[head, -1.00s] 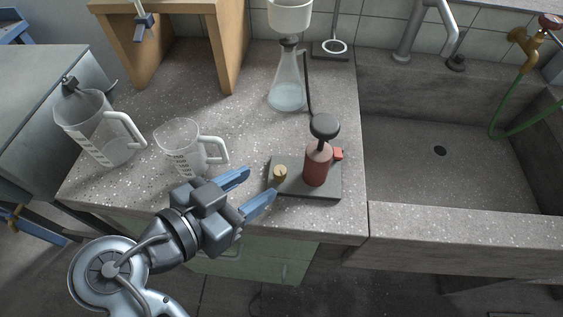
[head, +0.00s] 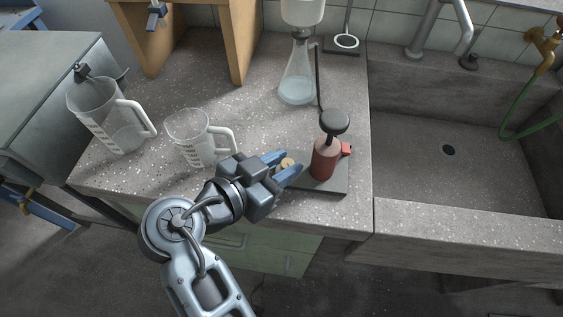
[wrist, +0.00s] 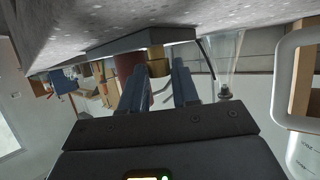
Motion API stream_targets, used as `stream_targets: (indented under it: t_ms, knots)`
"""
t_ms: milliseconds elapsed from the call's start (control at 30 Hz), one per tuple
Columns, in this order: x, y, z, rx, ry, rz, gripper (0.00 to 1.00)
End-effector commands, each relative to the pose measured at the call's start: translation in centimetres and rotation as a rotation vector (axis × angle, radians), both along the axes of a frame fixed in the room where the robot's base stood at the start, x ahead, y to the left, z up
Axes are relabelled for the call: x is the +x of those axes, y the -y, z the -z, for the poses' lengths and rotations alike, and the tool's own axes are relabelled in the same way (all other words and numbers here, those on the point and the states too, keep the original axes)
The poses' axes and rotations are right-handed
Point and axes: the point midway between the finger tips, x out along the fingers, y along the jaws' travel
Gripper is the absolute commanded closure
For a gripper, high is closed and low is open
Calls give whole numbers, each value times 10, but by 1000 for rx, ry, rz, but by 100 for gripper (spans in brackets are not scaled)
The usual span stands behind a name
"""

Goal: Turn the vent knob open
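The vent knob (head: 287,163) is a small brass knob at the left end of a dark base plate (head: 325,189) on the bench. My gripper (head: 291,162) reaches it from the left, with one blue finger on each side of it. A dark red cylinder (head: 324,164) with a black round top (head: 335,122) stands on the same plate, just right of the knob.
A jug (head: 188,143) stands close behind my wrist, and a larger jug (head: 103,121) is farther left. A flask (head: 297,78) with a funnel stands behind the plate. A red part (head: 347,149) is right of the cylinder. The sink (head: 430,165) lies to the right.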

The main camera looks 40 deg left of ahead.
Motion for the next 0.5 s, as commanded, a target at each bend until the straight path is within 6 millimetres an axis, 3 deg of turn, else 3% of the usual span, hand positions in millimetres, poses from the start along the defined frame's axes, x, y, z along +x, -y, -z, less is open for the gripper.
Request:
stream_targets:
  t_ms: [300, 500]
  knots:
    - [0, 0, 0, 0, 0, 0, 100]
    - [0, 0, 0, 0, 0, -6, 100]
